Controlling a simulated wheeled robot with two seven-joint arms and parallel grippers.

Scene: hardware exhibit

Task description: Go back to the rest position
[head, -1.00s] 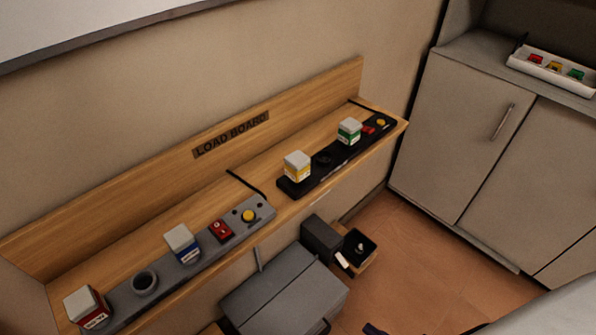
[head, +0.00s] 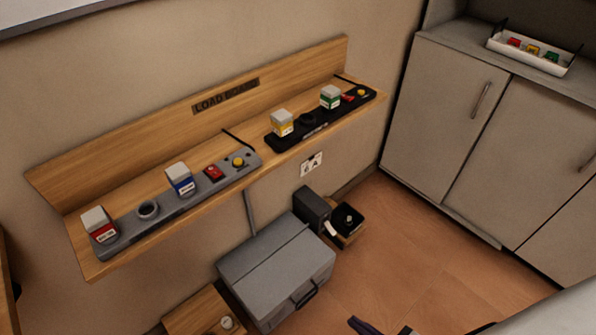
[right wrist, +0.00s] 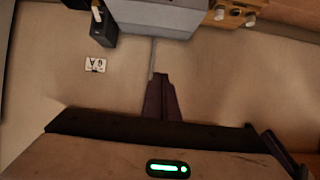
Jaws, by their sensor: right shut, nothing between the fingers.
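My right gripper (head: 365,326) shows only as a dark tip at the bottom edge of the head view, above the floor and away from the load board. In the right wrist view its fingers (right wrist: 160,98) are together with nothing between them. My left gripper is in neither view. The wooden load board shelf (head: 90,268) on the wall carries a grey strip (head: 205,189) and a black strip (head: 318,127). A red-labelled block (head: 99,224) and a blue-labelled block (head: 180,179) stand on the grey strip. A yellow-labelled block (head: 282,123) and a green-labelled block (head: 330,97) stand on the black one.
A grey box (head: 275,268) with a handle stands below the shelf, beside a small dark box (head: 311,209) and an open box (head: 349,223). A cabinet (head: 445,130) at the right bears a white tray (head: 527,57) of coloured pieces. The floor (head: 430,245) between is clear.

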